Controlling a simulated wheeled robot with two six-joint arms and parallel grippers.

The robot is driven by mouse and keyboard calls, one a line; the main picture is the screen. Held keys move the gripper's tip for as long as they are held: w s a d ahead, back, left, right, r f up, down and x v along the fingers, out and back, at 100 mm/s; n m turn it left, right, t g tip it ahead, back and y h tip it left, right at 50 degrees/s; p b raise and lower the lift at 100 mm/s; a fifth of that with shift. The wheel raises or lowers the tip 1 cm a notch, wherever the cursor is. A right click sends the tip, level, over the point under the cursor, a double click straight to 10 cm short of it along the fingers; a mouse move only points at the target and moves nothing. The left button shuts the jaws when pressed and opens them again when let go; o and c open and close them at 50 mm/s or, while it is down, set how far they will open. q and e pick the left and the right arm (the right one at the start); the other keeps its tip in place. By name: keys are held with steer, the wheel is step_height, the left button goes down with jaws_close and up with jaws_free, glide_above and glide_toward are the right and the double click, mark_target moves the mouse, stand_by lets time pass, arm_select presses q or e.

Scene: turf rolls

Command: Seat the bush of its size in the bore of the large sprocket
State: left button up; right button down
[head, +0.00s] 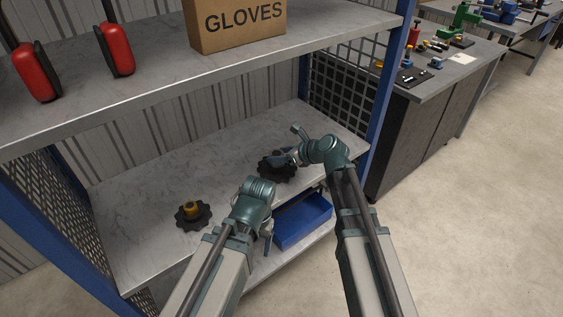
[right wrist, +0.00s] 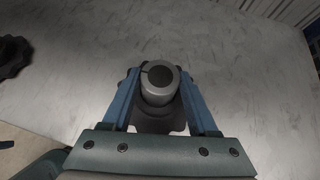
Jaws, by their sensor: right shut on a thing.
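A dark toothed sprocket (head: 277,174), the larger-looking one, lies flat on the middle shelf towards the right. My right gripper (head: 285,156) is over it, with its blue fingers shut on a grey round bush (right wrist: 158,87). In the right wrist view the dark sprocket (right wrist: 160,123) shows beneath the bush, partly hidden by it and the fingers. I cannot tell whether the bush is in the bore or just above it. A second dark sprocket (head: 186,224) lies to the left with a yellow bush (head: 191,209) at its middle. My left gripper (head: 268,230) is at the shelf's front edge, its fingers unclear.
The middle shelf (head: 135,205) is otherwise mostly bare. A blue bin (head: 303,222) is below its front edge. The upper shelf (head: 165,72) carries a gloves box (head: 238,24) and red items (head: 117,48). Blue posts and mesh close the right side.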

steer(key=shift+f+b, duration=0.4)
steer(key=shift+f, duration=0.5)
steer(key=shift+d+f, duration=0.1)
arm_select(q)
steer(key=shift+d+f, duration=0.35)
steer(key=shift+f, duration=0.55)
steer(key=shift+f+b, duration=0.35)
steer(key=shift+b, duration=0.05)
arm_select(e)
steer(key=shift+s+f, duration=0.1)
steer(key=shift+f, duration=0.1)
